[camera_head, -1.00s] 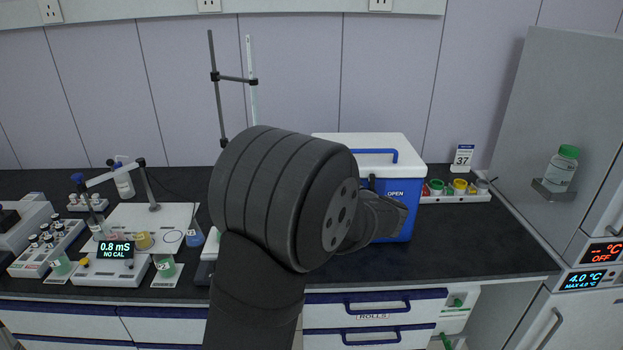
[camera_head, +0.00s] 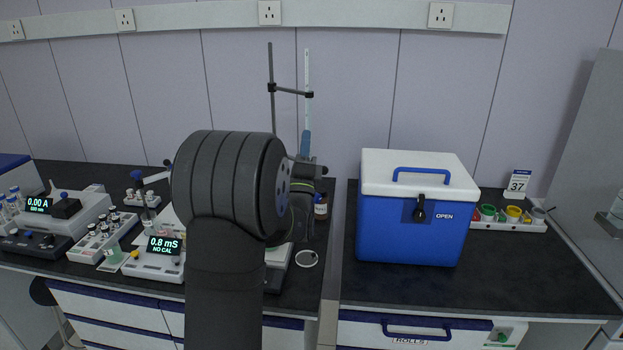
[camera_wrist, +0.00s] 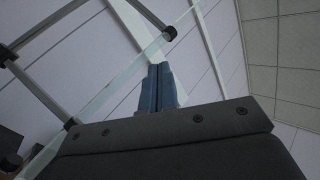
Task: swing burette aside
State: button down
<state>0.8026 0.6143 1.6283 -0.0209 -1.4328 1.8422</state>
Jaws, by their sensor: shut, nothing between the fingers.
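The burette (camera_head: 307,75) is a thin clear tube, upright at the back of the bench. A clamp arm (camera_head: 289,90) joins it to a dark stand rod (camera_head: 271,100) on its left. In the wrist view, the burette (camera_wrist: 118,85) runs diagonally past the fingers, with a dark clamp end (camera_wrist: 170,33) just beyond the fingertips. My gripper (camera_head: 305,136) has blue fingers pointing up, close to the burette's lower part. In the wrist view, my gripper (camera_wrist: 159,66) is shut and empty, beside the tube; contact is unclear. My arm hides the stand's base.
A blue-and-white cool box (camera_head: 408,232) stands to the right. A conductivity meter (camera_head: 155,262) and vial racks are at the left. A small bottle (camera_head: 321,207) and a round dish (camera_head: 307,258) are near my wrist. Bench right of the cool box's front is clear.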

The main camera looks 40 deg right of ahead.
jog(key=a+f+m+g+h, duration=0.1)
jog(key=a+f+m+g, duration=0.55)
jog(key=m+g, duration=0.45)
jog(key=a+f+m+g+h, duration=0.1)
jog(key=a+f+m+g, duration=0.55)
jog(key=m, duration=0.65)
jog(key=d+r+g, duration=0.1)
jog(key=d+r, duration=0.1)
jog(key=d, duration=1.3)
jog(key=shift+w+r+g, duration=0.15)
jog(key=shift+w+g, duration=0.05)
jog(key=shift+g, duration=0.15)
jog(key=shift+d, duration=0.1)
jog(key=shift+f+x, duration=0.25)
jog(key=shift+x, duration=0.85)
jog(key=shift+d, duration=0.1)
jog(key=s+v, duration=0.1)
jog(key=v, duration=1.3)
jog(key=shift+a+r, duration=0.25)
jog(key=shift+r, duration=0.05)
